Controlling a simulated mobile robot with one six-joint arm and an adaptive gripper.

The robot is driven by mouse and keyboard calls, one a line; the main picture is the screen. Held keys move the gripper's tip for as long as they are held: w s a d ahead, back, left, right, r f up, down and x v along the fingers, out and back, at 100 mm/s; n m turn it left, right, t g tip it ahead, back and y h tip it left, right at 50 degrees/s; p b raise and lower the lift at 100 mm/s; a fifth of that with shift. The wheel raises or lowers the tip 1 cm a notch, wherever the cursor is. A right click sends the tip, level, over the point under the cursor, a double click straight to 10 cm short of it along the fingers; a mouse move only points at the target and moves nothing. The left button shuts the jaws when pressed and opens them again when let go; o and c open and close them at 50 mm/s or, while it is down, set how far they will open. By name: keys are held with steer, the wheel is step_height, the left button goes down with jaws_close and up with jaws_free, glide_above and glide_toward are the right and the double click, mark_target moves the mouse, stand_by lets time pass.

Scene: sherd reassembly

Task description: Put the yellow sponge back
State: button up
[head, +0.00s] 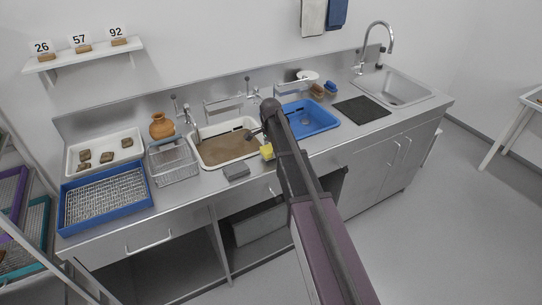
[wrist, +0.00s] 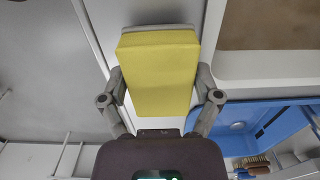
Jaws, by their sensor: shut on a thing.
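The yellow sponge (wrist: 157,75) fills the middle of the wrist view, between the two fingers of my gripper (wrist: 160,92). The fingers touch it on both sides, and it has a thin grey-white layer at its far edge. In the head view the sponge (head: 267,151) shows small and yellow at the end of my arm. There my gripper (head: 258,136) is at the right front of the basin with brown water, and my arm hides part of it. Whether the sponge touches the counter cannot be told.
The white basin of brown water (head: 225,150) is left of my gripper, the blue tub (head: 312,124) right of it. A grey block (head: 236,172) lies on the counter's front edge. A wire basket (head: 173,163) stands further left. Brushes (head: 324,90) stand behind the blue tub.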

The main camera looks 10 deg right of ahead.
mark_target(271, 148)
steer(key=shift+f+b, duration=0.45)
steer(key=shift+f, duration=0.3)
steer(key=shift+f, duration=0.1)
steer(key=o, duration=0.8)
steer(key=shift+r, duration=0.2)
step_height(271, 148, up, 12)
steer(key=p, duration=1.2)
